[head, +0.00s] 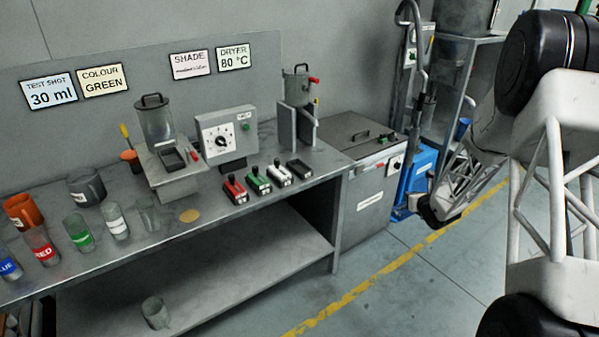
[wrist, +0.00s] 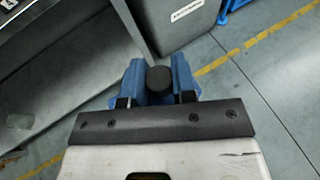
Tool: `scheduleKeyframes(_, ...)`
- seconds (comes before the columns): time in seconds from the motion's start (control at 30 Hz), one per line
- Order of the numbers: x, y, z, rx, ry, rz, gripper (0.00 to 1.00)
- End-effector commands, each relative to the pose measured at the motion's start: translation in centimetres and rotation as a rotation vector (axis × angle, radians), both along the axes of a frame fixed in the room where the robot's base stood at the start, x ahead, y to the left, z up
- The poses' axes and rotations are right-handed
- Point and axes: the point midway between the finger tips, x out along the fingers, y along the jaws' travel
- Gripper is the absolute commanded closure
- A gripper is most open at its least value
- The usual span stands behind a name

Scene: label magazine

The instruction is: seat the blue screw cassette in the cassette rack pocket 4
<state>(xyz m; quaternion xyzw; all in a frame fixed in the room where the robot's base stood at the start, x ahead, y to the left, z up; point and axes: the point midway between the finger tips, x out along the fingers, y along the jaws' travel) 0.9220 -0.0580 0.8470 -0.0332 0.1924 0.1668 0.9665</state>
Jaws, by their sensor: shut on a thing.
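In the wrist view my gripper (wrist: 157,70) has two blue finger pieces on black mounts, shut on a dark round-topped thing (wrist: 158,79) between them. Only its round black top shows; its body below is hidden. I cannot tell whether it belongs to a blue screw cassette. The fingers are over open floor, off the bench's edge. In the head view my arm comes in from the right and its jaws are not clear.
A lower shelf (head: 200,275) holds a clear cup (head: 156,312). A grey cabinet (head: 368,205) and blue trolley (head: 418,172) stand beyond. The floor before them is clear.

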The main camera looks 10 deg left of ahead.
Motion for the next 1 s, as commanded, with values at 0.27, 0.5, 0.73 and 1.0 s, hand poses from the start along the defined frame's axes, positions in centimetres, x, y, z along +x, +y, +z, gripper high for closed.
scheduleKeyframes(0.27, 1.5, 2.6, 1.1, -0.001, -0.001, 0.086, 1.0)
scheduleKeyframes(0.5, 3.3, 6.5, 2.5, -0.002, -0.003, 0.213, 1.0)
scheduleKeyframes(0.73, 5.2, 12.5, 4.4, -0.001, -0.002, 0.413, 1.0)
scheduleKeyframes(1.0, 6.3, 20.5, 6.3, -0.001, -0.002, 0.696, 1.0)
